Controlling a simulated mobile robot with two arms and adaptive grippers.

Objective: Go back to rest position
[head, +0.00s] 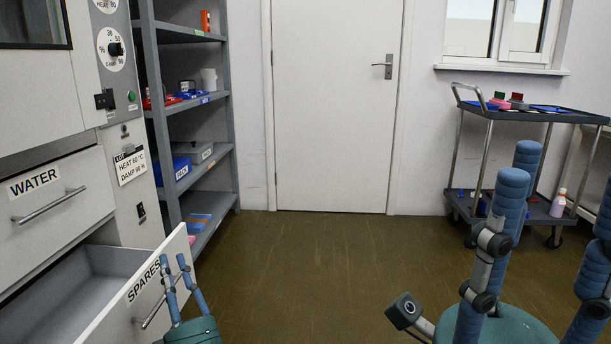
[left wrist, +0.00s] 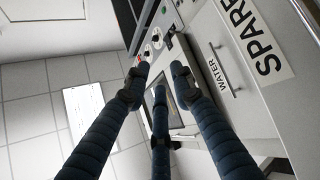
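My left gripper (head: 178,266) is at the lower left of the head view, just right of the pulled-out SPARES drawer (head: 165,285). Its blue fingers point up and stand apart with nothing between them, as the left wrist view (left wrist: 160,78) shows. The drawer handle (head: 150,312) is close beside the fingers in the head view; whether they touch cannot be told there. The SPARES label (left wrist: 255,40) also shows in the left wrist view. My right gripper (head: 548,185) is large at the lower right, its blue fingers upright and spread, empty.
The WATER drawer (head: 60,195) is closed above the open one. A grey shelf (head: 228,130) with bins stands beyond the cabinet. A dark trolley (head: 575,116) stands at the right under the window. Floor (head: 320,270) before the white door (head: 335,110) is clear.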

